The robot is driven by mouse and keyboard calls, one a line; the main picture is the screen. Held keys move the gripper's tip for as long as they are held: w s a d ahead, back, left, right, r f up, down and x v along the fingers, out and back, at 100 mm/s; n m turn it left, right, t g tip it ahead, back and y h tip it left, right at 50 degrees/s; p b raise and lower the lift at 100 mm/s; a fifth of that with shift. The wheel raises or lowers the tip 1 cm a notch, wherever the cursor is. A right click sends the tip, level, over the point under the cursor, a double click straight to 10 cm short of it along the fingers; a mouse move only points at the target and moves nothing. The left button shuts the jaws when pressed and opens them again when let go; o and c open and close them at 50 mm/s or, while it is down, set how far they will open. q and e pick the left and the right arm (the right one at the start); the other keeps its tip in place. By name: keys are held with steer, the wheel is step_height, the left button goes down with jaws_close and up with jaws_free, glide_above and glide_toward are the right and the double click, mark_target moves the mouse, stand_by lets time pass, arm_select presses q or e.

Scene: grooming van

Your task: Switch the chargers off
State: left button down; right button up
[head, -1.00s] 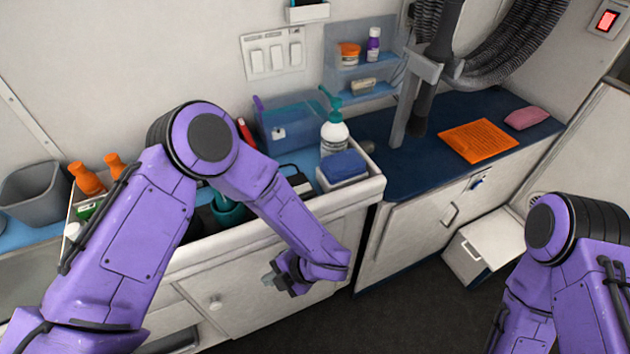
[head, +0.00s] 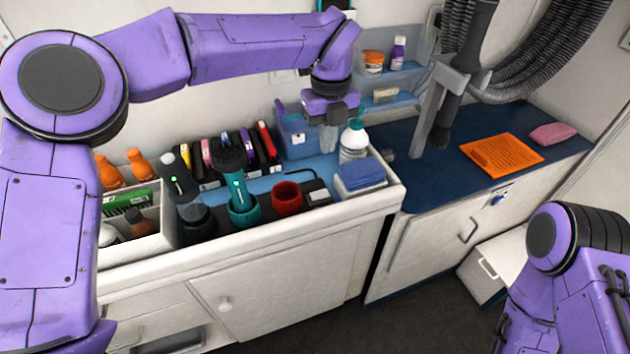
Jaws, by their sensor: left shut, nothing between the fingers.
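Charging cups stand in the white-rimmed counter tray: a teal cup (head: 244,213) with a teal clipper (head: 237,185) in it, showing a small light, an empty red cup (head: 287,197), and a black cup (head: 198,222) with a dark clipper (head: 184,182), showing a green light. The white wall switch panel (head: 284,76) is almost wholly hidden behind my left forearm; only a lower sliver shows, so its switch positions cannot be seen. My left gripper (head: 329,139) is shut and empty, pointing down above the counter, between the blue bin and the white pump bottle. My right gripper is out of view.
A blue bin (head: 296,136), a white pump bottle (head: 354,143) and a blue cloth stack (head: 361,174) crowd the tray's right end. A wall shelf (head: 380,80) holds jars. A grey hose stand (head: 432,115) rises from the blue worktop (head: 430,185). Orange bottles stand at left.

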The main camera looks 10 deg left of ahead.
mark_target(325, 192)
arm_select(q)
steer(key=shift+w+a+r, duration=0.25)
steer(key=shift+w+r, duration=0.05)
steer(key=shift+r, duration=0.15)
steer(key=shift+f, duration=0.15)
step_height(325, 192, down, 14)
steer(key=shift+r+p, duration=0.1)
steer(key=shift+p, duration=0.7)
steer(key=shift+a, duration=0.1)
steer(key=shift+d, duration=0.25)
steer(key=shift+s+a+r, duration=0.1)
steer(key=shift+s+a, duration=0.4)
steer(key=shift+a, duration=0.25)
